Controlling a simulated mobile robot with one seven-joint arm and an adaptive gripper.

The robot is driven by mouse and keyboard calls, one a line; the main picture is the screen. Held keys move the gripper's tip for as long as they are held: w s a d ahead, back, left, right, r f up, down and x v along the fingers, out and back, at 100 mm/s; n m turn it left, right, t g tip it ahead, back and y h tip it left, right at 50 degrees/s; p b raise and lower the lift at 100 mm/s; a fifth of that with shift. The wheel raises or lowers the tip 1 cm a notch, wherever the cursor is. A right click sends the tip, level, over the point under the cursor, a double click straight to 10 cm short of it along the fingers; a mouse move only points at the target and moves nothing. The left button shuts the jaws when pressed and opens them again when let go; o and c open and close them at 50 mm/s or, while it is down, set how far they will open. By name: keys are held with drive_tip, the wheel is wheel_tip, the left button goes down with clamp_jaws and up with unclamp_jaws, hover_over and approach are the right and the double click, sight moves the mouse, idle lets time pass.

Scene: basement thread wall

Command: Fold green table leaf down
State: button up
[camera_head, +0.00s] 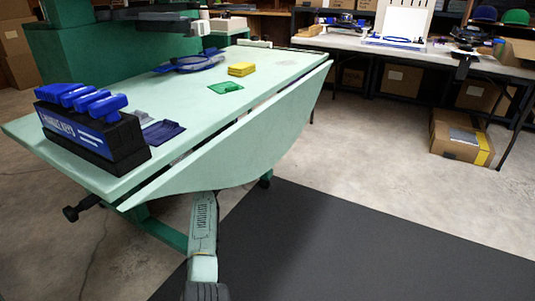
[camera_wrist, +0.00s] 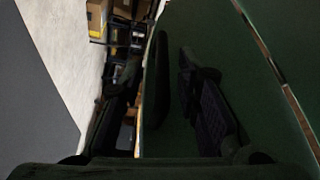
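The green table (camera_head: 140,110) has a half-round green leaf (camera_head: 235,140) along its right side. The leaf is raised and held out from the top, with a dark gap along the hinge line; its exact tilt is hard to tell. In the wrist view, the dark green underside of the leaf (camera_wrist: 250,110) fills the right. My gripper (camera_wrist: 157,80) has its fingers apart, one beside the leaf's edge and one over the underside. Contact cannot be told.
A black block with blue-handled tools (camera_head: 92,130), a blue tray (camera_head: 163,132), a yellow stack (camera_head: 241,69) and a green piece (camera_head: 226,87) are on the table. A white workbench (camera_head: 400,47) and a cardboard box (camera_head: 460,140) stand behind right. The dark mat (camera_head: 350,245) is clear.

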drive_tip(key=v, duration=1.1)
drive_tip(key=shift+s+a, duration=0.1)
drive_tip(key=shift+a, duration=0.05)
